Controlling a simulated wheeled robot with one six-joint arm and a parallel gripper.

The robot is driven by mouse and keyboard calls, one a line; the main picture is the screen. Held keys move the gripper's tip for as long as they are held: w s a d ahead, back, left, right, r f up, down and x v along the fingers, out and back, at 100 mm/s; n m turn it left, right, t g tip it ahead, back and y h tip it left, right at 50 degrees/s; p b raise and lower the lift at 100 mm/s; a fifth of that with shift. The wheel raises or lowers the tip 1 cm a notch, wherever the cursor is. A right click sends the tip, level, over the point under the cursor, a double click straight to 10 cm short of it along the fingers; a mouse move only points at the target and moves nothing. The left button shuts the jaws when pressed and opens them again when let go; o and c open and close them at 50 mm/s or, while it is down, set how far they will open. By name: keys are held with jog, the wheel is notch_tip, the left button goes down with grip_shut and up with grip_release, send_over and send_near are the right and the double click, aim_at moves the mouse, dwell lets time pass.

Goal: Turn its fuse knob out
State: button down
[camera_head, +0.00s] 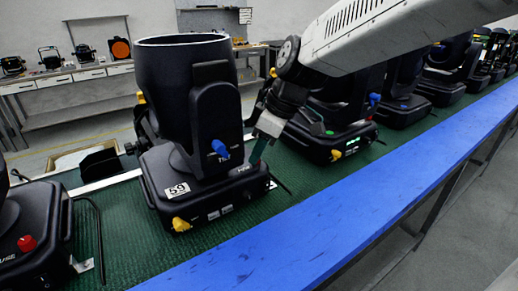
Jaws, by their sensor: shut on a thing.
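The moving-head light marked 59 (205,180) stands upright on the green belt, its black drum head raised above its base. A blue knob (220,149) sits on its yoke arm, and a yellow knob (181,224) is low on the front of its base. My gripper (257,154) reaches down from the upper right to the right side of this light's base.
Another light (28,250) with a red knob (27,243) stands at the lower left. Several more lights stand in a row to the right, close behind my arm. A blue rail (330,215) edges the belt in front. A workbench (75,78) is at the back left.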

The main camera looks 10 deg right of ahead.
jog(key=m+t, duration=0.1)
jog(key=m, duration=0.2)
jog(key=shift+s+a+m+h, duration=0.1)
jog(key=shift+m+h, duration=0.2)
jog(key=shift+h, duration=0.1)
jog(key=shift+s+m+t+h, duration=0.1)
jog(key=shift+m+t+h, duration=0.45)
jog(key=shift+m, duration=1.15)
jog(key=c, duration=1.3)
grip_release()
jog(key=shift+r, duration=0.1)
jog(key=v, duration=0.7)
jog(key=shift+s+r, duration=0.15)
jog(key=shift+r, duration=0.15)
